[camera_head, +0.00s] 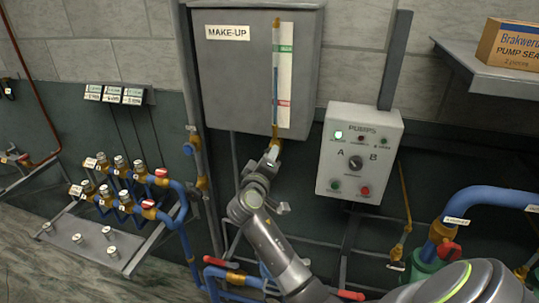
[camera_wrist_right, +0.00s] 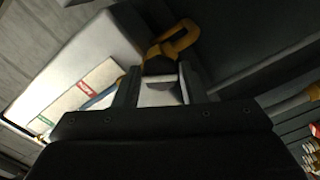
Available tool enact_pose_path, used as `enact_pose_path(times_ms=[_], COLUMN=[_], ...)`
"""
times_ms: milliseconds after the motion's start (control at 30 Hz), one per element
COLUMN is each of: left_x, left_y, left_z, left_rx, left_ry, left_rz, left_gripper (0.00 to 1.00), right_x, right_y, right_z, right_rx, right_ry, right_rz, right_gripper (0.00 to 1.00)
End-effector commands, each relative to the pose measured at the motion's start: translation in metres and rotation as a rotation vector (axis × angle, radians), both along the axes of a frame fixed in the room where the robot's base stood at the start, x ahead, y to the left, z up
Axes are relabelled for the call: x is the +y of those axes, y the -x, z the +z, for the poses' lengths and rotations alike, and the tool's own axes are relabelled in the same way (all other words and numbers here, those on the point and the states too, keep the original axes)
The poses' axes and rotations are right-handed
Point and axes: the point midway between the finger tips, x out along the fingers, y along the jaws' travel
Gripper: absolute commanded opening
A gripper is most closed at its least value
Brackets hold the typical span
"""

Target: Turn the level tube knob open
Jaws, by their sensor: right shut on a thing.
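The level tube (camera_head: 276,85) runs upright down the front of the grey MAKE-UP tank (camera_head: 235,75), with a brass fitting (camera_head: 275,131) at its lower end. My right gripper (camera_head: 272,155) is at the bottom of the tube, just under the tank's lower edge. In the right wrist view its fingers (camera_wrist_right: 162,90) are shut on the small pale level tube knob (camera_wrist_right: 160,81), with the brass fitting (camera_wrist_right: 176,40) just beyond. The gripper hides most of the knob in the head view. My left gripper is not in view.
The PUMPS box (camera_head: 359,152) is close to the right of my right arm. A valve manifold (camera_head: 125,185) with several caps is at the left. A shelf (camera_head: 490,75) with a cardboard box (camera_head: 512,45) is at the upper right. Blue pipes with red handles run low in front.

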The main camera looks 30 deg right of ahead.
Motion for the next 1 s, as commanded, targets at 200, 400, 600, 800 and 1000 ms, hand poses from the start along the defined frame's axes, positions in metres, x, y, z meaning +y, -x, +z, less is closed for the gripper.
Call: enact_pose_path(times_ms=[200,400,600,800,1000], left_x=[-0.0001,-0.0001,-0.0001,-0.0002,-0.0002], left_y=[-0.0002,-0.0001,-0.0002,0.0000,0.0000], left_z=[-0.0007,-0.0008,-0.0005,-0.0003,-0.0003], left_rx=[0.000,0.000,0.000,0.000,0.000], left_ry=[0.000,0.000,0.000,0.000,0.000], left_rz=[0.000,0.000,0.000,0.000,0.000], left_gripper=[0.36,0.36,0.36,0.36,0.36], right_x=[0.0004,0.0004,0.0004,0.0004,0.0002], right_y=[0.0001,0.0001,0.0001,0.0001,0.0002], right_z=[-0.0005,-0.0006,-0.0003,-0.0001,0.0000], right_rx=[0.091,0.093,0.154,0.319,0.336], right_ry=[0.078,0.080,0.131,0.272,0.288], right_rz=[0.001,0.001,0.002,0.003,0.002], right_gripper=[0.10,0.10,0.10,0.10,0.54])
